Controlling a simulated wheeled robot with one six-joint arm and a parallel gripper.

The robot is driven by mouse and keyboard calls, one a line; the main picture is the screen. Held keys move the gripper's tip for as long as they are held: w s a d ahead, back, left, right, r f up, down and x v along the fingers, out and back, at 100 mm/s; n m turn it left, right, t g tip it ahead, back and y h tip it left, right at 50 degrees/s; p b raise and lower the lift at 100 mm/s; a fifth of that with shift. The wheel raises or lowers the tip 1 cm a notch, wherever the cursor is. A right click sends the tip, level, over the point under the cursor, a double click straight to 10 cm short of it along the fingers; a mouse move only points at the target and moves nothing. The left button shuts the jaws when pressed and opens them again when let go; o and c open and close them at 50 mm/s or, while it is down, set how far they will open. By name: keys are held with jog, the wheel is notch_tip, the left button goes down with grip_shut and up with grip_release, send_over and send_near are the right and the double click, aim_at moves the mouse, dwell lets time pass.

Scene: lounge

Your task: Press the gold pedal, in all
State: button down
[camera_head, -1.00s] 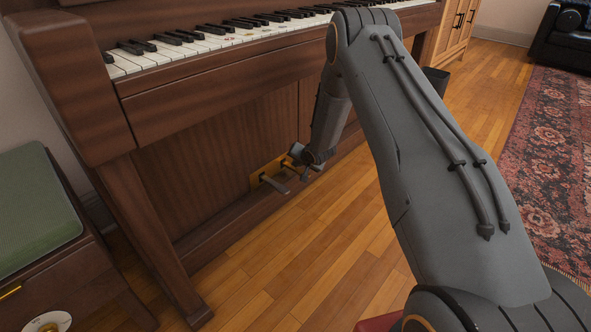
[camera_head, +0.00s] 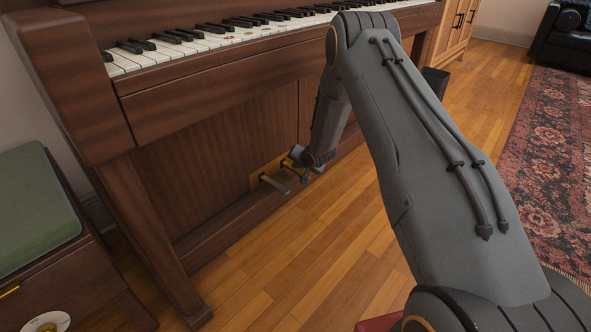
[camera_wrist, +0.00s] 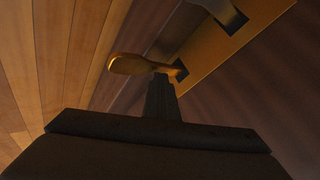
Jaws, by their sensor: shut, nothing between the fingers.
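The gold pedal (camera_wrist: 138,64) sticks out from a slot in the gold plate (camera_wrist: 236,54) in the wrist view. My gripper (camera_wrist: 160,82) is shut and empty, its fingertips right at the pedal's stem, overlapping it in the picture. I cannot tell whether they touch it. A grey pedal (camera_wrist: 224,12) shows farther along the same plate. In the head view the gold plate (camera_head: 256,182) is low on the piano front, with a grey pedal (camera_head: 274,184) at its left.
The brown piano (camera_head: 215,150) stands directly ahead, its keyboard overhanging the pedals. A bench with a green cushion (camera_head: 38,200) stands at the left. A dark bin (camera_head: 436,80) is beyond the piano. Wooden floor (camera_head: 300,250) is clear before the pedals; a patterned rug (camera_head: 545,150) lies right.

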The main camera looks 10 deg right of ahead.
aim_at(297, 172)
jog(key=shift+s+f, duration=0.15)
jog(key=shift+f, duration=0.65)
dwell(0.5)
jog(key=shift+s+a+r+p, duration=0.1)
jog(key=shift+r+p, duration=0.5)
jog(key=shift+r, duration=0.9)
jog(key=shift+w+r+p, duration=0.2)
jog(key=shift+r+p, duration=1.7)
jog(key=shift+r, duration=0.7)
